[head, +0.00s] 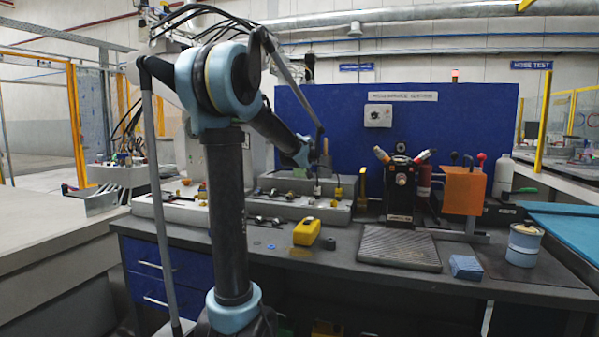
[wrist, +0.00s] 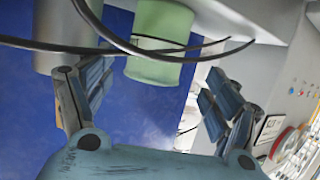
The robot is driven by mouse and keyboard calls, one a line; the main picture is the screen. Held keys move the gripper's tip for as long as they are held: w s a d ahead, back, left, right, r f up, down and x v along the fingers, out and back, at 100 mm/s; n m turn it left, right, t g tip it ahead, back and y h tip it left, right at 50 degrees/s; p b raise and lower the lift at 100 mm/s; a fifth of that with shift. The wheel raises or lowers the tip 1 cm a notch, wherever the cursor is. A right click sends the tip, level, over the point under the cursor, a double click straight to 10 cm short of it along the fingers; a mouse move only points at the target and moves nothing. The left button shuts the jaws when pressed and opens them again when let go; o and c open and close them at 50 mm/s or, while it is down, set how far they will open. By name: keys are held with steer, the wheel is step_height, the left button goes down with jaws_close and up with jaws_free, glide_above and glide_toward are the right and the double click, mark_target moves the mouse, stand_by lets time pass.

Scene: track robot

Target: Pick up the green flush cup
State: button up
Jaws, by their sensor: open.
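A pale green cup (wrist: 158,62) shows at the top centre of the wrist view, with dark cables crossing in front of it. Its upper end is cut off by the picture edge. My gripper (wrist: 155,85) is open, one finger on each side of the picture, with nothing between the fingers. The cup lies beyond the gap, nearer the left finger; I cannot tell how far. In the head view my arm reaches over the bench, and its end is small beside the blue panel.
A grey cylinder (wrist: 62,35) stands beside the cup in the wrist view. In the head view the bench holds a yellow tool (head: 307,231), a ribbed grey plate (head: 398,247), an orange box (head: 464,190) and a tin (head: 523,245). A blue panel (head: 340,115) stands behind.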

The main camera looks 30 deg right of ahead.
steer(key=shift+s+f+x, duration=0.1)
steer(key=shift+f+x, duration=0.05)
steer(key=shift+x, duration=1.8)
steer(key=shift+s+f+x, duration=0.1)
steer(key=shift+f+x, duration=0.05)
steer(key=shift+x, duration=1.85)
steer(key=shift+d, duration=0.2)
steer(key=c, duration=1.1)
